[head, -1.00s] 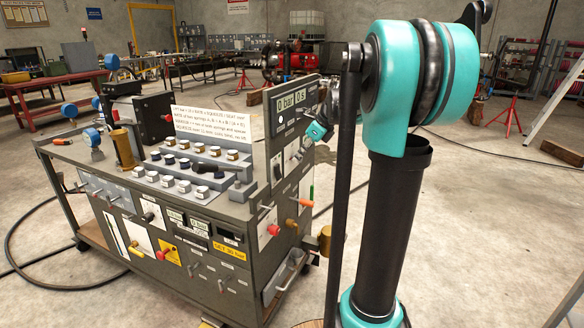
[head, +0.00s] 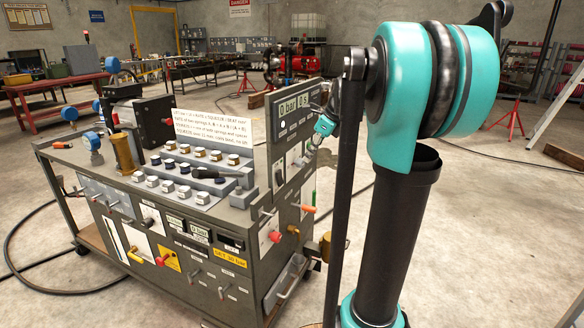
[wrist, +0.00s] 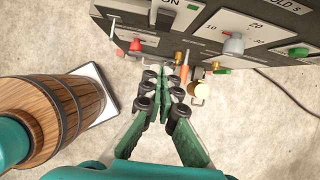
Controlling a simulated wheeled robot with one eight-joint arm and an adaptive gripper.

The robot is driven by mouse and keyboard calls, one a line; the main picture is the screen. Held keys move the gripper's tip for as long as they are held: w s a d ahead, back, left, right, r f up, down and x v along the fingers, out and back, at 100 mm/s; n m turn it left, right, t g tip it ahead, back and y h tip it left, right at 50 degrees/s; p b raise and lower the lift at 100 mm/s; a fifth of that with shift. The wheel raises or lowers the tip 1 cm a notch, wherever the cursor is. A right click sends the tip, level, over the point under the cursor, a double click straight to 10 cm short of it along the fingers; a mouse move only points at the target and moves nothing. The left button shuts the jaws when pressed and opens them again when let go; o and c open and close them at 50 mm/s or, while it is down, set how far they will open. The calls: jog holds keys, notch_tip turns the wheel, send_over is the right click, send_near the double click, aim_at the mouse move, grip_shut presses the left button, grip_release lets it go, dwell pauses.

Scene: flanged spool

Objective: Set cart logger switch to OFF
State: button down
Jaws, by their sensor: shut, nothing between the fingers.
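The grey test cart (head: 228,268) stands left of my arm, with switches and displays on its front and side panels. The logger switch cannot be told apart; labels are too small to read. In the head view, my forearm partly hides the gripper end beside the panel.
A wooden barrel (wrist: 70,112) stands left in the wrist view. A dark cable (head: 40,286) lies on the floor left of the cart.

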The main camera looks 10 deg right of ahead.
aim_at(281, 181)
jog(key=w+a+r+x, duration=0.1)
jog(key=a+x, duration=0.1)
jog(key=x, duration=1)
jog(key=shift+w+a+f, duration=0.15)
jog(key=shift+w+a, duration=0.05)
jog(key=shift+w, duration=0.05)
jog(key=shift+f, duration=0.1)
jog(key=shift+w+a+f+t+y, duration=0.1)
jog(key=shift+a+t+y, duration=0.1)
jog(key=shift+t+y, duration=0.15)
jog(key=shift+r, duration=0.8)
